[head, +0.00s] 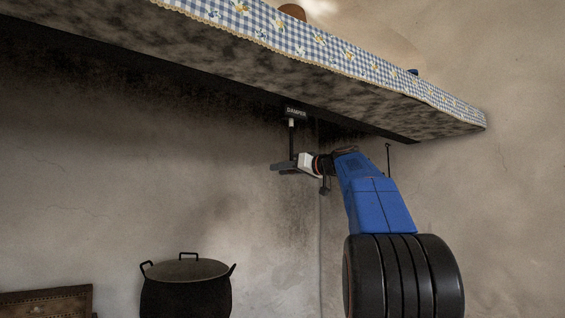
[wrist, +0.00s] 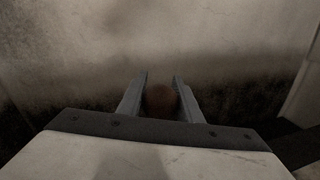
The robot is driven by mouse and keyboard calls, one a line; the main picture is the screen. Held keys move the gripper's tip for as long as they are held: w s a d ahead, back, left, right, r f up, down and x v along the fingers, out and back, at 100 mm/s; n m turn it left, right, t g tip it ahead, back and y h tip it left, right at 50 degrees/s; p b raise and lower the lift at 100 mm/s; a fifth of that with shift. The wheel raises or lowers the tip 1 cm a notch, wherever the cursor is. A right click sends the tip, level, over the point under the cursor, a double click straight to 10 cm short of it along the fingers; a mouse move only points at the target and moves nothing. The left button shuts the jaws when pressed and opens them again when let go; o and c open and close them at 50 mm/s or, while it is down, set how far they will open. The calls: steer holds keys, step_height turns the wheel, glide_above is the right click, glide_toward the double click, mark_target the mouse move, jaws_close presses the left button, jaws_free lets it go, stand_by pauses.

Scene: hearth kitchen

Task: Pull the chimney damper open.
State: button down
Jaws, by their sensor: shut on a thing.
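The damper shows in the head view as a dark label plate marked DAMPER (head: 296,112) under the mantel shelf. A thin rod (head: 291,140) hangs straight down below it. My gripper (head: 279,167) is at the lower end of this rod, coming from the right. In the wrist view a round brown knob (wrist: 160,99) sits between the two grey fingers of my gripper (wrist: 160,88), which is shut on it. The knob is hidden by the gripper in the head view.
A mantel shelf (head: 390,108) with a blue checked cloth (head: 300,42) runs overhead, close above the arm. A black lidded pot (head: 186,290) stands at lower left. A brown wooden object (head: 45,303) is at the left corner. The sooty wall is close behind the gripper.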

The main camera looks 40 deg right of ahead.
steer(key=shift+f, duration=1.9)
steer(key=c, duration=1.3)
jaws_free()
steer(key=v, duration=1.7)
steer(key=shift+s, duration=0.2)
